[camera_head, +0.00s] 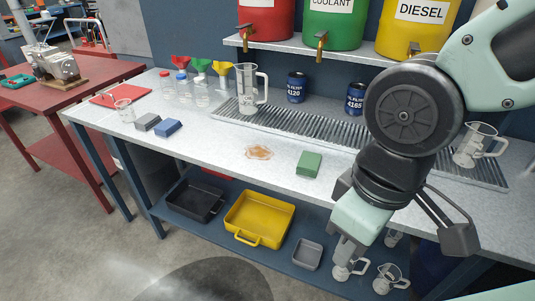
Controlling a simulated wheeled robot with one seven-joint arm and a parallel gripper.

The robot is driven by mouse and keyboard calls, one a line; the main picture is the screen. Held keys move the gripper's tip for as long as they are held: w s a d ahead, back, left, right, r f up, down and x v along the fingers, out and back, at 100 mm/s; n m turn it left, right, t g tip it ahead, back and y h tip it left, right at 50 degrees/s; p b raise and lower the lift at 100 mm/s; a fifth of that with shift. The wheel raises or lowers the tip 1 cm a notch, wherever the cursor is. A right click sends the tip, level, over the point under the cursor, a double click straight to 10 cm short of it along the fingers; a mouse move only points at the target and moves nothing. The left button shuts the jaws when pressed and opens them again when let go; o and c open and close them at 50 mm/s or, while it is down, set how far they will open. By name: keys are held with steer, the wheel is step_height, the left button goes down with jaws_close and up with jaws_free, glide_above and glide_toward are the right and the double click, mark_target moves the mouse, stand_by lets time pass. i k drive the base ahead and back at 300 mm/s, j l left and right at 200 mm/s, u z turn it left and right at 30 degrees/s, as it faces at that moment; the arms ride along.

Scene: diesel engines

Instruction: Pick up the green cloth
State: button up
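The green cloth (309,164) is a small folded, flat block on the grey workbench top (230,150), right of the middle and near the front edge. My arm comes in from the upper right, and my gripper (400,225) is in front of the bench, to the right of the cloth and nearer the camera. It is apart from the cloth. Dark finger parts show, but their tips and spacing are unclear, so I cannot tell whether it is open or shut. The cloth is in full view.
Blue (168,127) and grey (147,122) folded cloths lie further left. A ridged drain tray (290,122), a clear jug (250,90) and oil filters (296,87) stand behind. A yellow tray (259,218) is on the lower shelf.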

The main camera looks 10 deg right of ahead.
mark_target(309, 165)
steer(key=i+j, duration=0.2)
steer(key=j, duration=0.2)
steer(key=i+j, duration=0.2)
steer(key=j, duration=0.25)
steer(key=i+j, duration=0.15)
steer(key=j, duration=0.25)
steer(key=i+j, duration=0.2)
steer(key=j, duration=0.2)
steer(key=u, duration=0.05)
